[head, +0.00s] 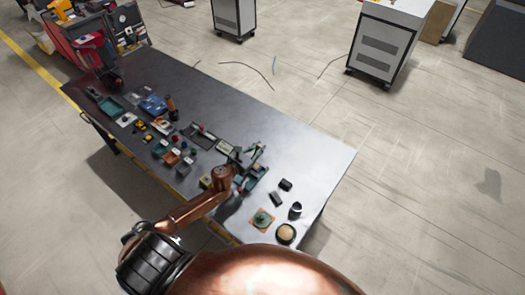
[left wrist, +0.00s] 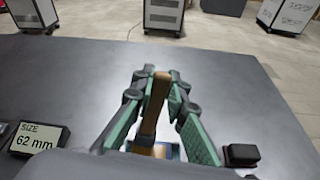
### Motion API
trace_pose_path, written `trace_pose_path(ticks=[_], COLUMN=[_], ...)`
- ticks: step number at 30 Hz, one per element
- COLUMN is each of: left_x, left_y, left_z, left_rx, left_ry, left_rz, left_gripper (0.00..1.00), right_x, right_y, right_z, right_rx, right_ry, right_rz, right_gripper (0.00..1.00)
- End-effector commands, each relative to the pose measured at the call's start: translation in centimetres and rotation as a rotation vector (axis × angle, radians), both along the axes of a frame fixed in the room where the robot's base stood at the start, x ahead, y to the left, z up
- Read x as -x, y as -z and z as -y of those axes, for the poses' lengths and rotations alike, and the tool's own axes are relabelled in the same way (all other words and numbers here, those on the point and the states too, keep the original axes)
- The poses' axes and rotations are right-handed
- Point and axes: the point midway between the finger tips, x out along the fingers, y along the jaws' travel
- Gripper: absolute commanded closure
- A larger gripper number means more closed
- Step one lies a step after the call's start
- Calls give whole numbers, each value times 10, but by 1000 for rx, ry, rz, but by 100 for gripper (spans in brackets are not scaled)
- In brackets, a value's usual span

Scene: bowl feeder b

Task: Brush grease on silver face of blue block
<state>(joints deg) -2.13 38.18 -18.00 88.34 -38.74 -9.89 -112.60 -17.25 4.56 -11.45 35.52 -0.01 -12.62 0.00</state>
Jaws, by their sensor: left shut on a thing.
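My left gripper (head: 258,153) is over the near right part of the dark table. In the left wrist view my left gripper (left wrist: 157,78) has green-padded fingers shut on a tan, wooden-looking brush handle (left wrist: 152,112). The handle stands nearly upright, leaning slightly. Its lower end and any bristles are hidden behind the gripper. A small pale and blue patch (left wrist: 176,151) shows low between the fingers; I cannot tell if it is the blue block. No silver face or grease can be made out. My right gripper is not in view.
The table (head: 322,158) has small parts and trays along its left and middle. Near its right end are black blocks (head: 277,198), a dark cup (head: 295,211), a round tan-topped tin (head: 286,233) and an orange square (head: 262,218). A "SIZE 62 mm" display (left wrist: 38,140) stands at left.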

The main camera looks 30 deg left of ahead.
Motion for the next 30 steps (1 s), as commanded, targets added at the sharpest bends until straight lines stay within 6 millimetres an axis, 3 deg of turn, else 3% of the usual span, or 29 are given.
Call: trace_pose_path(ticks=[5,9,30], left_x=[-2,-2,-5], left_y=[-2,-28,-82], left_z=[-13,-9,-6], left_rx=[-2,-2,0], left_ry=[5,9,12], left_rz=[0,-1,-2], left_gripper=[100,100,100], right_x=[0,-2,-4], right_y=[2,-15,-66], right_z=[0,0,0], right_rx=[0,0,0], right_ry=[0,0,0], right_rz=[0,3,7], right_gripper=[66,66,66])
